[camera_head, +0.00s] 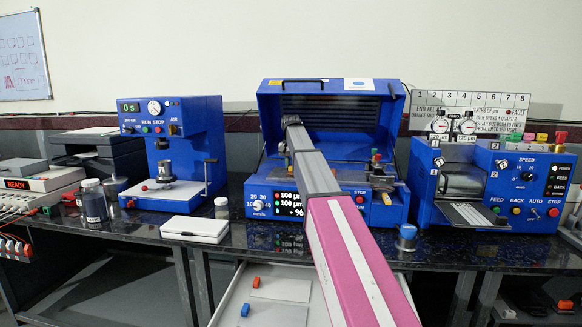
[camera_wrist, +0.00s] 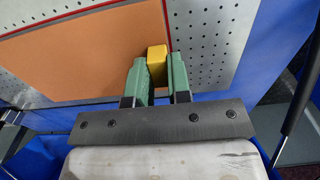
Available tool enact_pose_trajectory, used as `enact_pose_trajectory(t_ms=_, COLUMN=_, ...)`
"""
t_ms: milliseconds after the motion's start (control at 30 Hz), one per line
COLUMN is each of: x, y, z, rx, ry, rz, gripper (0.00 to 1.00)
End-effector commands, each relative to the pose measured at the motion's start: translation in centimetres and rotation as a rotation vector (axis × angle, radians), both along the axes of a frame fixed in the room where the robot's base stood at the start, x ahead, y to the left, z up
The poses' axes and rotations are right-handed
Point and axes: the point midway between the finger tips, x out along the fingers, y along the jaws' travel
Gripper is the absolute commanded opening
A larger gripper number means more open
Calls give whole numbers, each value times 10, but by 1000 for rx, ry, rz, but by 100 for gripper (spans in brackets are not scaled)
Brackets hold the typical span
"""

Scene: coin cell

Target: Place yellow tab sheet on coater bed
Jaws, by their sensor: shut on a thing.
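My gripper (camera_wrist: 157,80) shows in the wrist view with its two green fingers shut on the yellow tab (camera_wrist: 157,62) at the edge of a copper-orange sheet (camera_wrist: 90,48). The sheet is over the grey perforated coater bed (camera_wrist: 212,40); bare holes show to its right and at upper left. I cannot tell whether the sheet touches the bed. In the head view the blue coater (camera_head: 330,85) stands in the middle with its lid raised. My arm reaches into it and hides much of the bed; the fingers and sheet cannot be made out there.
Below the coater, an open drawer (camera_head: 236,290) holds sheets with an orange tab (camera_head: 256,282) and a blue tab (camera_head: 245,309). A blue press (camera_head: 175,150) stands left and a blue roller machine (camera_head: 490,185) right. A white case (camera_head: 195,228) and a blue-capped jar (camera_head: 407,237) sit on the bench.

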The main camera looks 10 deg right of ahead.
Motion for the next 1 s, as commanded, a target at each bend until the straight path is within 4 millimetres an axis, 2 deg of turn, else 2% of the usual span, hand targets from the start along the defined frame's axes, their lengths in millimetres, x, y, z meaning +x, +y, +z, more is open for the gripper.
enact_pose_trajectory(t_ms=400, x=0, y=0, z=-8, rx=0, ry=0, rz=0, gripper=0)
enact_pose_trajectory(t_ms=433, x=0, y=0, z=-7, rx=0, ry=0, rz=0, gripper=28)
enact_pose_trajectory(t_ms=500, x=0, y=0, z=-7, rx=0, ry=0, rz=0, gripper=44)
enact_pose_trajectory(t_ms=833, x=0, y=0, z=-4, rx=0, ry=-1, rz=0, gripper=44)
enact_pose_trajectory(t_ms=1000, x=1, y=0, z=16, rx=0, ry=-3, rz=0, gripper=44)
